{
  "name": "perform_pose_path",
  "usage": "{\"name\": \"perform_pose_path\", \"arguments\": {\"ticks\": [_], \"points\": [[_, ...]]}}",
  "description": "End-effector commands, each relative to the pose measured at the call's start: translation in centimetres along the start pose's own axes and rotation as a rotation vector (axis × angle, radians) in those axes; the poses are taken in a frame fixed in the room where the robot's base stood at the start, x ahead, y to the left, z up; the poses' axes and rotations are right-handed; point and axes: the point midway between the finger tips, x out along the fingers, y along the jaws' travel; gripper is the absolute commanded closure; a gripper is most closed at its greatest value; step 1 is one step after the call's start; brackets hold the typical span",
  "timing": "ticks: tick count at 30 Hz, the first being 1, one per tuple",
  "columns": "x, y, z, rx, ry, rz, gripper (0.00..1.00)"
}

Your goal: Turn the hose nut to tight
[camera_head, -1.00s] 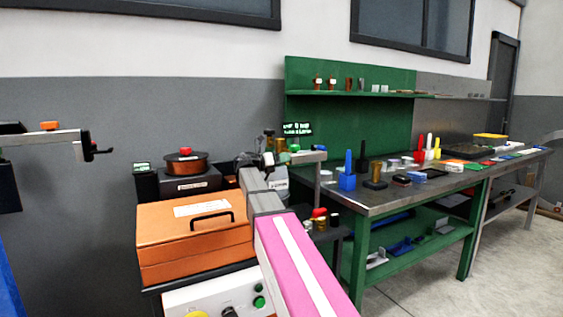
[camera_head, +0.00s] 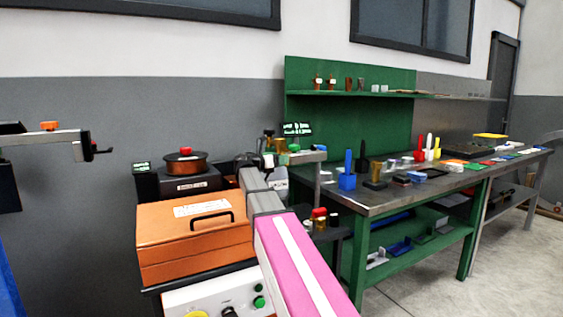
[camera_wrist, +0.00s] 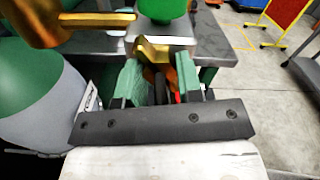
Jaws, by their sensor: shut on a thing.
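In the wrist view, my gripper (camera_wrist: 160,78) has its two green finger pads closed around a brass hose nut (camera_wrist: 154,50). The nut sits between the pads, and its lower part is hidden by the fingers. A green knob (camera_wrist: 162,9) stands just beyond it on a grey block. In the head view, brass fittings (camera_head: 280,145) and the green knob (camera_head: 294,148) show just beyond the end of my pink and grey arm. The nut's contact with the fingers is too small to make out there.
A brass fitting (camera_wrist: 70,22) and a green-and-grey cylinder (camera_wrist: 38,85) are close on the left in the wrist view. An orange case (camera_head: 190,240) stands left of my arm. A green workbench (camera_head: 400,205) with several tools is on the right.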

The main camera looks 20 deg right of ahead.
Motion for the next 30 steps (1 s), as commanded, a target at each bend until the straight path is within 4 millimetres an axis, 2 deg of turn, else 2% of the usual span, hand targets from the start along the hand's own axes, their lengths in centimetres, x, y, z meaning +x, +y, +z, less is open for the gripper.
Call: {"name": "perform_pose_path", "arguments": {"ticks": [15,21,30], "points": [[-0.03,0.03,0.01,0.442,0.000,0.000,0.90],[-0.03,0.03,0.02,0.556,0.000,0.000,0.90],[-0.04,0.03,0.01,0.638,0.000,0.000,0.90]]}}
